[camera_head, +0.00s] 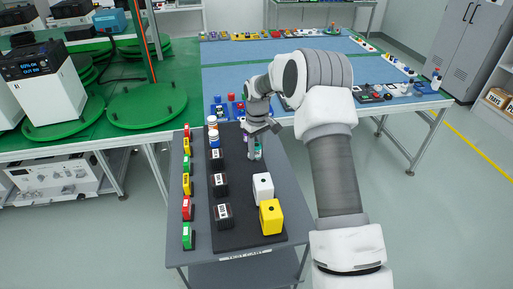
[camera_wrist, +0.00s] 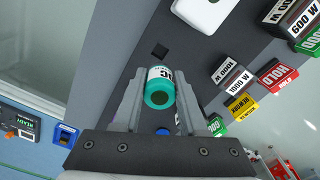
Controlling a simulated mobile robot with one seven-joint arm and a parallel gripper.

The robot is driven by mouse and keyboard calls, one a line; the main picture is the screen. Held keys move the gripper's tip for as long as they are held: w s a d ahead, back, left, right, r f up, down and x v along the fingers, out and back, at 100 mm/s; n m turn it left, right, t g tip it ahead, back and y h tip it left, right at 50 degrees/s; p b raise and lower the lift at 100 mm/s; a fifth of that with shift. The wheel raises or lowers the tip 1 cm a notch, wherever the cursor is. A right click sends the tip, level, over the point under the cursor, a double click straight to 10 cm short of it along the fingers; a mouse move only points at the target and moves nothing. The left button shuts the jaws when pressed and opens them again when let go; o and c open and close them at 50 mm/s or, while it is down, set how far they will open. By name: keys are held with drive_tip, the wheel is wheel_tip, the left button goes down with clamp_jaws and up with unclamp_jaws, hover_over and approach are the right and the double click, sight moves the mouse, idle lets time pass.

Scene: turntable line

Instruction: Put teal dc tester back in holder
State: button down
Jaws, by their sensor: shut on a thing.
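The teal dc tester (camera_wrist: 160,88) is a teal cylinder with a white label. It sits between both fingers of my gripper (camera_wrist: 158,105) in the wrist view, its round teal end facing the camera. In the head view my gripper (camera_head: 256,150) is over the back right part of the dark holder board (camera_head: 246,238) on the test cart, and the tester is mostly hidden. A small dark square (camera_wrist: 160,50) shows on the board just beyond the tester in the wrist view. I cannot tell whether the tester touches the board.
A white block (camera_head: 263,188) and a yellow block (camera_head: 271,217) stand on the board in front of my gripper. Black labelled blocks (camera_head: 220,185) stand left of it, with coloured tags (camera_head: 187,184) along the cart's left edge. Two small bottles (camera_head: 213,138) stand at the back.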

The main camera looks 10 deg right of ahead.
sight(257, 161)
drive_tip(key=shift+f+b, duration=2.05)
drive_tip(key=shift+f, duration=1.65)
drive_tip(key=shift+f+b, duration=1.1)
drive_tip(key=shift+f, duration=0.2)
drive_tip(key=shift+c, duration=1.9)
unclamp_jaws()
drive_tip(key=shift+r, duration=0.1)
